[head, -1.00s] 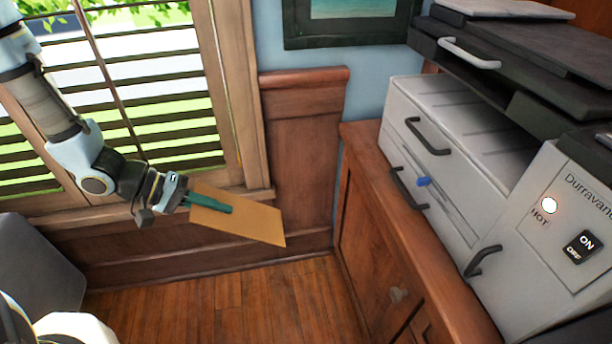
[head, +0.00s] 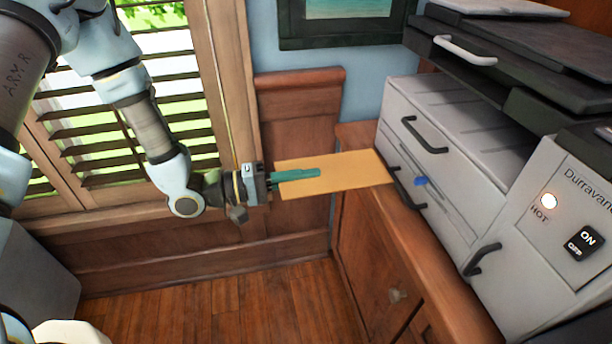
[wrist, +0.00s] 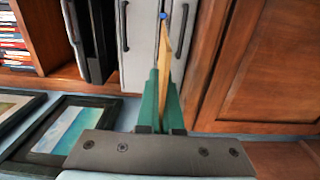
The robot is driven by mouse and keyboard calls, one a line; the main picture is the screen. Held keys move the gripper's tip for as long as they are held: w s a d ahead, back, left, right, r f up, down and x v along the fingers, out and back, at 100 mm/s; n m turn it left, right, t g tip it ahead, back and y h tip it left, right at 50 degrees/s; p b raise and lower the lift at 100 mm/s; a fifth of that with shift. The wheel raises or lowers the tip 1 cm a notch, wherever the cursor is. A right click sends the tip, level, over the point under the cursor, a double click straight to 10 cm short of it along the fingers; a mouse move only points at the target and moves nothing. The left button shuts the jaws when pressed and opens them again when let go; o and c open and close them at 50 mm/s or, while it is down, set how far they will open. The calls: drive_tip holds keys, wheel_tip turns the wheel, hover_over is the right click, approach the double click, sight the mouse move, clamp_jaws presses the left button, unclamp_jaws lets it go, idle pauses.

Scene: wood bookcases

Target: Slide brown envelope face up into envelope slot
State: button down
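The brown envelope (head: 345,174) is held out flat toward the machine in the head view. My gripper (head: 296,175) is shut on its left end with green fingers. In the wrist view the envelope (wrist: 166,62) shows nearly edge-on between the fingers (wrist: 163,98). The grey machine (head: 440,120) stands on the wooden cabinet at the right. Its front has a slot area with a blue tab (head: 420,182). The envelope's far end is close to this front, left of the blue tab. I cannot tell whether it touches or enters the slot.
The wooden cabinet (head: 385,250) lies below the machine. Dark handles (head: 424,136) stick out from the machine's front. A shuttered window (head: 170,120) and a wood panel (head: 300,120) are behind the arm. Open floor (head: 250,300) lies below.

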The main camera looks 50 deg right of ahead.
drive_tip(key=shift+s, duration=0.1)
drive_tip(key=b, duration=0.1)
approach(375, 166)
drive_tip(key=shift+s+d+f, duration=0.1)
drive_tip(key=shift+s+d, duration=0.2)
drive_tip(key=shift+d, duration=0.15)
drive_tip(key=shift+b, duration=0.7)
idle(1.5)
drive_tip(key=shift+b+x, duration=1.25)
drive_tip(key=shift+x, duration=3.35)
drive_tip(key=c, duration=1)
unclamp_jaws()
